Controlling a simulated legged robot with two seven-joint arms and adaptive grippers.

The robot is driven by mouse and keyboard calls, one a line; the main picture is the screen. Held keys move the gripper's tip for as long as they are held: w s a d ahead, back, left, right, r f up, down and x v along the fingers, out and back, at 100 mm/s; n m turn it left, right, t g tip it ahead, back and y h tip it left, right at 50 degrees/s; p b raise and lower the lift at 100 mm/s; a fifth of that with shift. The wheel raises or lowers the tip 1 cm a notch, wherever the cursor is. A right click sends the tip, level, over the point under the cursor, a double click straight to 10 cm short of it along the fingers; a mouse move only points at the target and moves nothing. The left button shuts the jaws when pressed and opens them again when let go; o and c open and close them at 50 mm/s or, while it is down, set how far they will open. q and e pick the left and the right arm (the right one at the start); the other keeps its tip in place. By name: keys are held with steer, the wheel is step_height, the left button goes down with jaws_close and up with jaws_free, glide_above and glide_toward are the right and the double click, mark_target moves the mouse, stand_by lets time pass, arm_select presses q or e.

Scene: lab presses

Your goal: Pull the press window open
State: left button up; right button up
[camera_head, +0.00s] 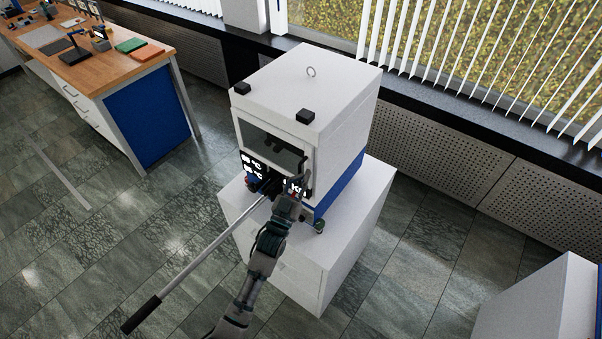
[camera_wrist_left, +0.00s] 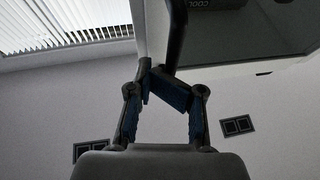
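The press (camera_head: 345,110) is a white box with a blue lower side and a dark glass window (camera_head: 265,143) in its front. The window's frame looks flush or nearly flush with the front; a small gap cannot be told. A dark upright handle (camera_wrist_left: 175,35) runs along the window frame's edge in the left wrist view. My left gripper (camera_head: 298,184) is at the lower right corner of the window. In the left wrist view its fingers (camera_wrist_left: 160,82) close together at the handle's lower end and appear to grip it. My right gripper is not in view.
The press stands on a white cabinet (camera_head: 345,240). A long metal lever (camera_head: 195,263) with a black grip sticks out from its front, left of my arm. A wooden-top workbench (camera_head: 145,75) is at upper left. The tiled floor between is clear.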

arm_select(q)
steer(key=shift+w+a+f, duration=0.2)
steer(key=shift+w+a, duration=0.2)
steer(key=shift+w, duration=0.1)
steer(key=shift+y, duration=0.3)
steer(key=shift+d+f, duration=0.1)
steer(key=shift+d, duration=0.1)
steer(key=shift+w+f, duration=0.1)
steer(key=shift+w, duration=0.05)
steer(key=c, duration=0.4)
jaws_close()
steer(key=shift+o, duration=2)
jaws_free()
steer(key=shift+a+f, duration=0.1)
steer(key=shift+a, duration=0.05)
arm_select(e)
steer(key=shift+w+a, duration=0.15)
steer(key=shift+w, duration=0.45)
